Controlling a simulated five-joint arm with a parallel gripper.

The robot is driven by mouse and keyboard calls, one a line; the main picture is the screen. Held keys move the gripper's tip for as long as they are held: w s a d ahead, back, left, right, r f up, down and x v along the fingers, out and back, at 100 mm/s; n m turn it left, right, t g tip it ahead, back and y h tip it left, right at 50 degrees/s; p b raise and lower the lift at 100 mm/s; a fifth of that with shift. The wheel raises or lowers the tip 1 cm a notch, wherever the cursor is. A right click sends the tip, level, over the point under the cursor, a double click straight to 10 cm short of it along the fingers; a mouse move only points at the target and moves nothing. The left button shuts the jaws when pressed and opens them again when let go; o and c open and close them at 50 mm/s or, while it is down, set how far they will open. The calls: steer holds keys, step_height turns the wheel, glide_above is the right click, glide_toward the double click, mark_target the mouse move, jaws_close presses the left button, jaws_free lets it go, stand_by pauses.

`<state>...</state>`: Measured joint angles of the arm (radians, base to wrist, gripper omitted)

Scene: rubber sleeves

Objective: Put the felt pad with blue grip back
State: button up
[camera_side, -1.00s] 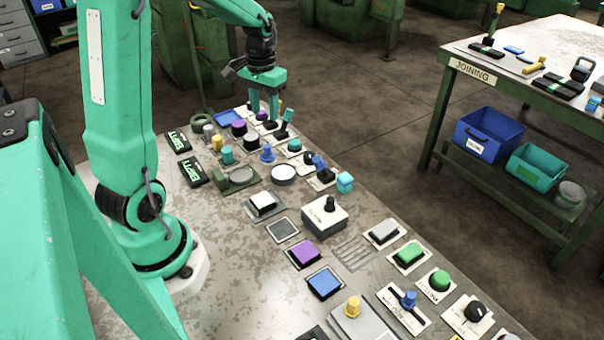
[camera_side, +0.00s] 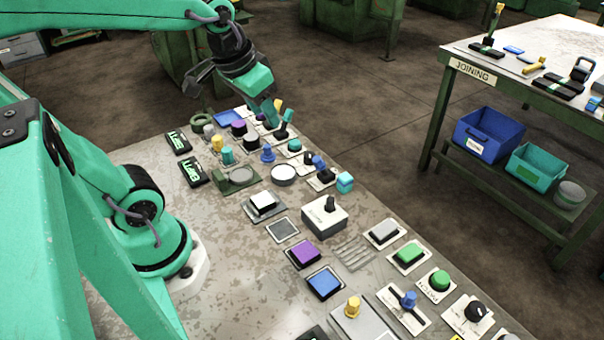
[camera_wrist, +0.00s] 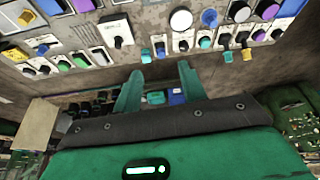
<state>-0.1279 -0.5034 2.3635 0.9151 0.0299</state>
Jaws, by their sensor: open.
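I cannot tell for certain which piece is the felt pad with blue grip. A small tilted blue piece (camera_side: 318,162) stands near the bench's right edge, beside a cyan block (camera_side: 344,182); the cyan block also shows in the wrist view (camera_wrist: 146,56). A round blue knob (camera_side: 267,154) stands further left; it shows in the wrist view too (camera_wrist: 209,18). My gripper (camera_side: 271,109) is over the far end of the bench, tilted, near an orange piece (camera_side: 278,104). In the wrist view its fingers (camera_wrist: 159,68) are apart with nothing between them.
The bench (camera_side: 225,270) is crowded with buttons, switches and knobs along its right side; its left front is bare. A boxed black toggle (camera_side: 325,213) stands tall mid-bench. A second table (camera_side: 545,58) marked JOINING holds more pieces, with blue (camera_side: 488,135) and teal (camera_side: 535,168) bins below.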

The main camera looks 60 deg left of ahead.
steer(key=shift+m+t+h, duration=0.3)
steer(key=shift+m+t, duration=0.3)
steer(key=shift+t, duration=0.1)
steer(key=shift+s+d+r, duration=0.1)
steer(key=shift+s+d, duration=0.75)
steer(key=shift+s, duration=0.2)
steer(key=shift+s+d+r, duration=0.1)
steer(key=shift+s+d, duration=0.75)
steer(key=shift+s, duration=0.15)
